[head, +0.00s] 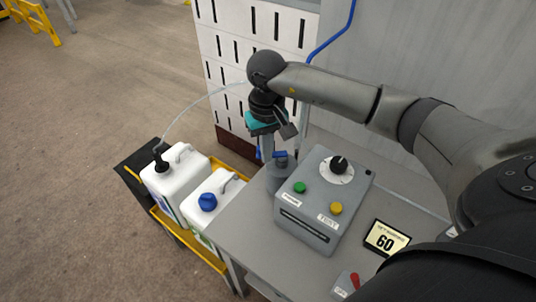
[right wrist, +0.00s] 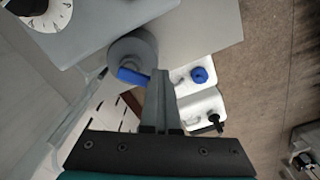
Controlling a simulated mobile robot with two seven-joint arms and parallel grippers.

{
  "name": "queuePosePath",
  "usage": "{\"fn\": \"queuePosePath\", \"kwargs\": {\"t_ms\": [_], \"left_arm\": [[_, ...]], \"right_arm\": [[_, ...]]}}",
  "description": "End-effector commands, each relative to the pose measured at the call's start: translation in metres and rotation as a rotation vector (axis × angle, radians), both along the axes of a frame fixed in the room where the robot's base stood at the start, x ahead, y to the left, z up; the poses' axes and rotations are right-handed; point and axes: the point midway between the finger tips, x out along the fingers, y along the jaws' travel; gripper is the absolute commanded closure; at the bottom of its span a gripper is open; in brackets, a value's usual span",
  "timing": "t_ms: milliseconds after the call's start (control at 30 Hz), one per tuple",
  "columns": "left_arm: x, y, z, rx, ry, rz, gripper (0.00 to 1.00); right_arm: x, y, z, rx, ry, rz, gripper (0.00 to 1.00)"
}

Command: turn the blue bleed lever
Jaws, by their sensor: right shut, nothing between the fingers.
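The blue bleed lever (head: 280,155) sits on a round grey fitting (head: 279,178) at the left end of the grey table. In the right wrist view the lever (right wrist: 133,76) is a short blue bar lying across the fitting (right wrist: 132,50). My right gripper (head: 285,132) is above the fitting in the head view. In the right wrist view my right gripper's fingers (right wrist: 161,76) are together and empty, their tips just beside the lever's end. I cannot tell whether they touch it. My left gripper is not in view.
A grey control box (head: 318,205) with a dial and buttons stands beside the fitting. White jugs (head: 176,181) stand in a yellow-edged cart left of the table. A slotted white panel (head: 228,75) is behind.

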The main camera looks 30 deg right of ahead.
Motion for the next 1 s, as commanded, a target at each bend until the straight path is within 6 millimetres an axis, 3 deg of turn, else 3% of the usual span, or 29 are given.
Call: {"fn": "queuePosePath", "kwargs": {"t_ms": [800, 1000], "left_arm": [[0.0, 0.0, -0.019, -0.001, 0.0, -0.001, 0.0], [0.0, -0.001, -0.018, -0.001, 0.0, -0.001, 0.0]], "right_arm": [[0.015, -0.015, -0.002, -0.003, 0.003, 0.0, 1.0], [0.015, -0.015, -0.001, -0.004, 0.004, 0.0, 0.79]]}}
